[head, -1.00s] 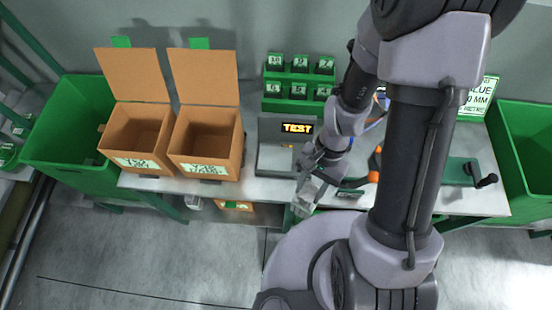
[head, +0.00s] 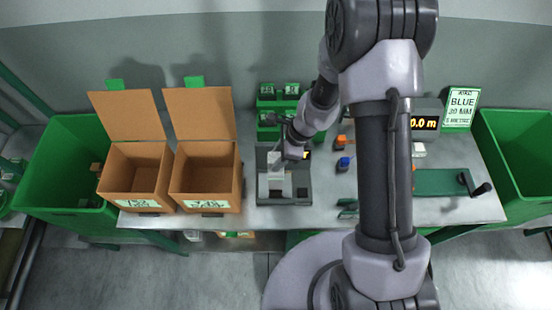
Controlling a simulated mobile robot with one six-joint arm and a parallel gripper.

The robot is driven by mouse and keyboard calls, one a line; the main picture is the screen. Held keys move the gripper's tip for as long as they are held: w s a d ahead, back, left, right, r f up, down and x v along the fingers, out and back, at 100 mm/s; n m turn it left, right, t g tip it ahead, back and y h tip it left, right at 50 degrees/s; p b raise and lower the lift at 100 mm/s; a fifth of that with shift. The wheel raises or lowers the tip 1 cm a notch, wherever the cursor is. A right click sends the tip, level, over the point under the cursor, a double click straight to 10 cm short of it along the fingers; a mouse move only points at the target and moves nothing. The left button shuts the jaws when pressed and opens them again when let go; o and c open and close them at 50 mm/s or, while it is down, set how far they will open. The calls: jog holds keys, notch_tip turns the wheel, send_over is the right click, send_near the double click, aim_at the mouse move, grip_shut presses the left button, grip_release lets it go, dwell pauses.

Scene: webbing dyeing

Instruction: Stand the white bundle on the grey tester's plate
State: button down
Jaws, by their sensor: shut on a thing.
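The grey tester (head: 303,190) stands on the bench in the middle of the head view. Its lit display is mostly hidden behind my arm. My gripper (head: 284,150) is above the tester and shut on the white bundle (head: 277,182). The bundle is over the left part of the tester's plate (head: 263,196) and looks roughly upright. I cannot tell whether its bottom touches the plate. The jaws are small and partly hidden by the wrist.
Two open cardboard boxes (head: 134,180) (head: 205,182) stand left of the tester. Green bins (head: 65,165) (head: 525,150) flank the bench. A green rack (head: 279,91) is behind. Orange and blue items (head: 344,163) and a green cranked device (head: 440,182) lie right.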

aim_at(275, 180)
jog(key=shift+w+a+f, duration=0.2)
jog(key=shift+w+a, duration=0.05)
jog(key=shift+w, duration=0.05)
jog(key=shift+f+b, duration=0.7)
jog(key=shift+f, duration=1.1)
jog(key=c, duration=0.9)
grip_release()
jog(key=shift+o, duration=0.2)
